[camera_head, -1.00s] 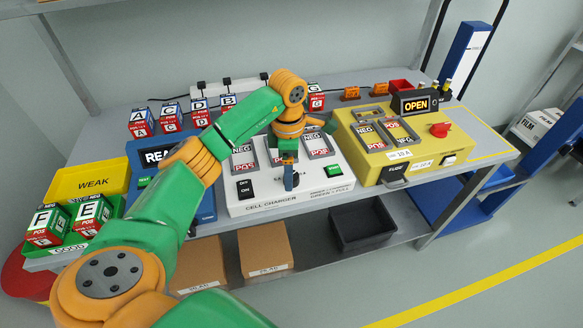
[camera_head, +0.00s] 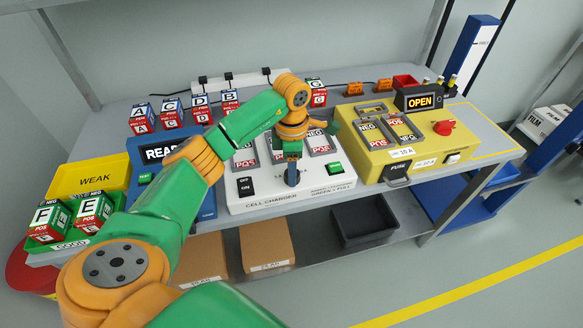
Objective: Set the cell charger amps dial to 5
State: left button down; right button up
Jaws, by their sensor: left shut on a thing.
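The cell charger (camera_head: 330,187) is a white box on the bench, with slots marked NEG and POS on top, an OFF/ON switch (camera_head: 245,186) at its left and a green button (camera_head: 334,168) at its right. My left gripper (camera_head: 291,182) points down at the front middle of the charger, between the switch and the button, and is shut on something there. The amps dial and its scale are hidden by the gripper, so its setting cannot be read. My right gripper is not in view.
Left are a blue tester (camera_head: 141,180) with a READ display, a yellow WEAK bin (camera_head: 88,180) and cells E and F. Right is a yellow box (camera_head: 440,150) with an OPEN sign and red knob (camera_head: 444,127). Lettered cells stand behind.

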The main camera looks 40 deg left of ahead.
pick_arm(q)
jog(key=n+p, duration=0.1)
jog(key=n, duration=0.4)
jog(key=shift+n, duration=0.4)
jog(key=n+p, duration=0.1)
jog(key=n, duration=0.5)
jog(key=shift+r, duration=0.1)
jog(key=n+p, duration=0.2)
jog(key=n, duration=0.3)
jog(key=shift+n, duration=0.3)
jog(key=n+p, duration=0.1)
jog(key=n, duration=0.4)
jog(key=shift+n, duration=0.3)
jog(key=shift+n+p, duration=0.3)
jog(key=shift+c, duration=1.6)
grip_release()
